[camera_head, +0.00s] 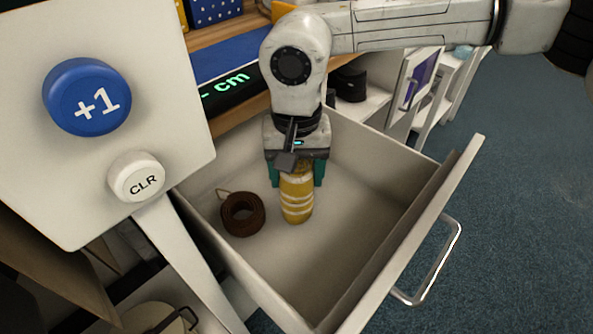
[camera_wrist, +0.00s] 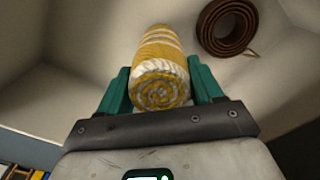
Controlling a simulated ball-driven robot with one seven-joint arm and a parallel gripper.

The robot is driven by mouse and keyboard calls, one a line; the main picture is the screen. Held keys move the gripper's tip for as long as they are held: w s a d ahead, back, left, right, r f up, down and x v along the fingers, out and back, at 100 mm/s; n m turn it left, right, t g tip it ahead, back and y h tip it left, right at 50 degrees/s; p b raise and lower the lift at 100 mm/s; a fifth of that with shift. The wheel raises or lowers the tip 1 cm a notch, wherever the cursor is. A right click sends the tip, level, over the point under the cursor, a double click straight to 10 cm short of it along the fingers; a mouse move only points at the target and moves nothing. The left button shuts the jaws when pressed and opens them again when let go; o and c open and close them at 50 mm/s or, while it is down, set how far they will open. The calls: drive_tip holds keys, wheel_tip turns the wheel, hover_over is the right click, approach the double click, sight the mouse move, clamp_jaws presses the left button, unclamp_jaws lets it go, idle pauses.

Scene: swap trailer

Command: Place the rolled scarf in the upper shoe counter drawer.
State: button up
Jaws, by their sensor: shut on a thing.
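The rolled scarf (camera_head: 296,200) is yellow with white bands and hangs upright from my gripper (camera_head: 296,172), inside the open drawer (camera_head: 345,235). In the wrist view the scarf (camera_wrist: 160,75) lies between the two green fingers of my gripper (camera_wrist: 160,88), its spiral end facing the camera. My gripper is shut on it. The scarf's lower end is close to the drawer floor; I cannot tell whether it touches. Whether this is the upper drawer does not show clearly.
A coiled brown belt (camera_head: 243,214) lies in the drawer just left of the scarf. The drawer's front panel has a metal handle (camera_head: 436,265). A white panel with a blue +1 button (camera_head: 87,97) and a CLR button (camera_head: 136,177) stands close at left. The drawer's right side is clear.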

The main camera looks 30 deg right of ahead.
drive_tip(key=shift+f, duration=0.15)
drive_tip(key=o, duration=1.4)
wheel_tip(320, 180, up, 12)
drive_tip(key=p, duration=0.3)
drive_tip(key=shift+p, duration=0.4)
